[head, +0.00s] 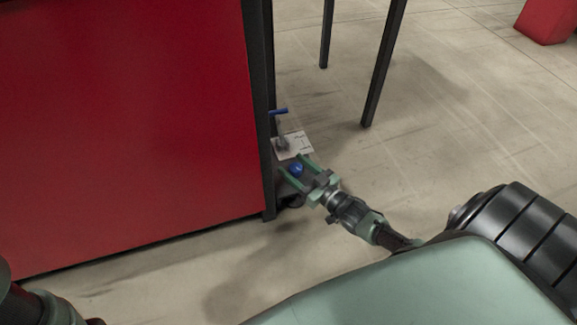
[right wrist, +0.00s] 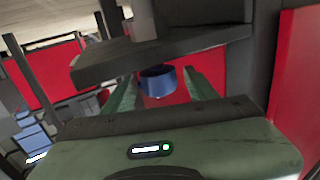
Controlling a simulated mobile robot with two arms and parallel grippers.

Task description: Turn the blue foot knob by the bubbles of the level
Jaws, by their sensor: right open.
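The blue foot knob (head: 296,169) is low at the corner of the red machine, near the floor. My right gripper (head: 293,168) is open at the knob, with one green finger on either side of it. In the right wrist view the blue knob (right wrist: 157,81) shows between the two finger tips, below a dark plate. I cannot tell whether the fingers touch it. A level with bubbles cannot be made out clearly; a small white plate (head: 294,145) lies just behind the knob. My left gripper is not in view.
The red machine panel (head: 120,120) with its dark corner post (head: 259,100) stands directly left of my right gripper. A blue-handled lever (head: 279,111) rises above the white plate. Dark legs (head: 383,65) stand behind. The floor to the right is clear.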

